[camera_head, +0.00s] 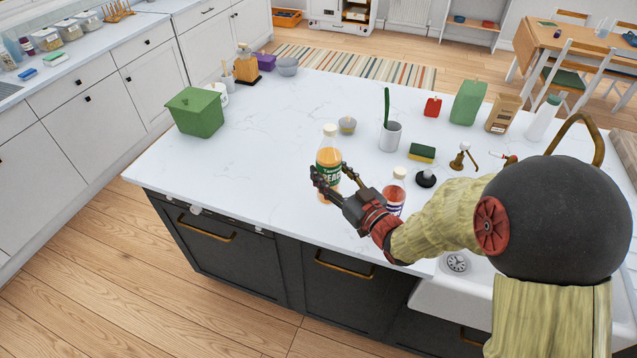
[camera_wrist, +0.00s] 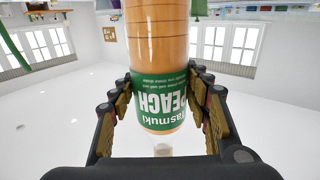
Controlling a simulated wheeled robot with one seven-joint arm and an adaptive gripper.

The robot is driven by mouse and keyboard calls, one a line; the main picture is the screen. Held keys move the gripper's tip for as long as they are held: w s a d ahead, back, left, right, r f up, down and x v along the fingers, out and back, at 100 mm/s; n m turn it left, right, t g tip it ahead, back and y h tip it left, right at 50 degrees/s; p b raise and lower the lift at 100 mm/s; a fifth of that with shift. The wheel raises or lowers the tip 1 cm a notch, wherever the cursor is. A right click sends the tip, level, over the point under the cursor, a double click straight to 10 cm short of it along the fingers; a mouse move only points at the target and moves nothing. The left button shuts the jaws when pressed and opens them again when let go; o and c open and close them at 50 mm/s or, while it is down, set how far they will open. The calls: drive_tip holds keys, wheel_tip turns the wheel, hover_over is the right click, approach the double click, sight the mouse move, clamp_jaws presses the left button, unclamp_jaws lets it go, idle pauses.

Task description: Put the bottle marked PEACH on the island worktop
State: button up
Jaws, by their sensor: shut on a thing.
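The PEACH bottle (camera_head: 329,160), orange with a green label and a pale cap, is upright near the front edge of the white island worktop (camera_head: 245,150). My gripper (camera_head: 333,180) is shut on it, with a finger on each side. In the wrist view the bottle (camera_wrist: 157,45) fills the middle, its label upside down and readable as PEACH, between both fingers of my gripper (camera_wrist: 160,112). I cannot tell whether its base touches the worktop.
Another white-capped bottle (camera_head: 397,190) stands just right of my gripper, partly hidden. A green box (camera_head: 196,112) is at left. The worktop between is clear.

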drive_tip(key=w+a+f+b, duration=0.2)
drive_tip(key=w+f, duration=0.4)
drive_tip(key=f, duration=0.3)
drive_tip(key=shift+w+a+f, duration=0.4)
drive_tip(key=shift+a, duration=0.05)
drive_tip(key=shift+f+b, duration=0.15)
drive_tip(key=shift+b, duration=0.2)
drive_tip(key=o, duration=1.6)
drive_tip(key=shift+f, duration=0.1)
drive_tip(key=shift+o, duration=0.4)
drive_tip(key=p+v, duration=0.1)
drive_tip(key=v, duration=1.1)
drive_tip(key=shift+r+p, duration=0.2)
drive_tip(key=shift+p, duration=0.1)
